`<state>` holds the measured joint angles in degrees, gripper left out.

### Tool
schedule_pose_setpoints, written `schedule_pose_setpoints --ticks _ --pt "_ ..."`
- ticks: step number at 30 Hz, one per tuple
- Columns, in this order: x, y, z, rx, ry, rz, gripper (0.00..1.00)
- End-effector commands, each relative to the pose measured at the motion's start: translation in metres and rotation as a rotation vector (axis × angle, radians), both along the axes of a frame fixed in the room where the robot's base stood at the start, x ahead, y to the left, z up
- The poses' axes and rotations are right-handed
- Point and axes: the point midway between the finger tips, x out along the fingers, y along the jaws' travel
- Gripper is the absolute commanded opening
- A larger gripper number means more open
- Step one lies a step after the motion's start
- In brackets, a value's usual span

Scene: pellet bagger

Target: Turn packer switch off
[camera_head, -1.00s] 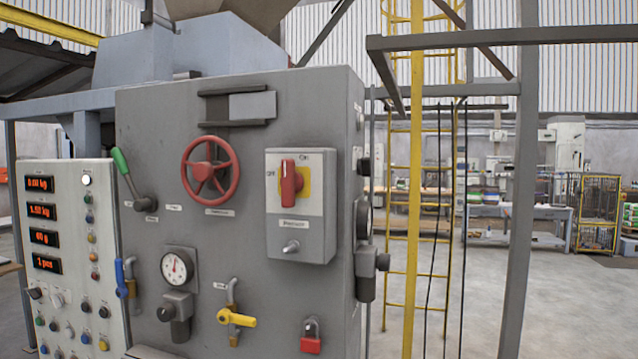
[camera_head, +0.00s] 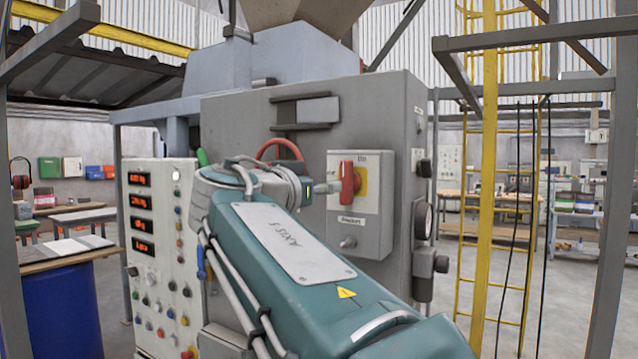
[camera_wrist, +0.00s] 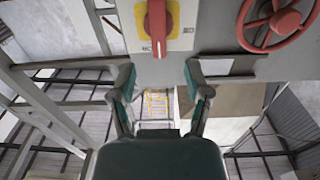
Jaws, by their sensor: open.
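The packer switch is a red rotary handle (camera_head: 348,180) on a yellow plate, on a light grey box (camera_head: 371,222) on the machine's front panel. The handle stands upright, with a label above it. In the wrist view the red handle (camera_wrist: 156,27) shows at the top, above and between my fingers. My gripper (camera_wrist: 160,84) is open and empty, its two teal fingers apart, with a gap to the switch. In the head view my arm crosses in front of the panel and hides most of the gripper.
A red handwheel (camera_head: 280,150) is beside the switch box; it also shows in the wrist view (camera_wrist: 275,24). A control panel (camera_head: 160,255) with red displays and several buttons stands left. A yellow ladder post (camera_head: 488,150) rises right. A blue drum (camera_head: 62,310) stands far left.

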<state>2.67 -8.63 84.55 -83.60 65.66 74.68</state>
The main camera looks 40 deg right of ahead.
Motion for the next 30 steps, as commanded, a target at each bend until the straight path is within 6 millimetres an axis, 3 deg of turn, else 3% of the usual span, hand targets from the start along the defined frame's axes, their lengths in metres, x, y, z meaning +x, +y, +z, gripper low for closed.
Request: schedule_pose_setpoints --ticks 12,25,26,27,30 --pt "0.027 -0.068 -0.001 0.001 0.003 -0.003 0.63" --pt "0.032 -0.079 0.000 0.001 0.001 0.001 0.63" --pt "0.032 -0.079 0.000 0.001 0.001 0.001 0.54" --pt "0.032 -0.079 0.000 0.000 0.002 0.001 0.36" --pt "0.032 -0.079 0.000 0.000 0.002 0.002 0.00"
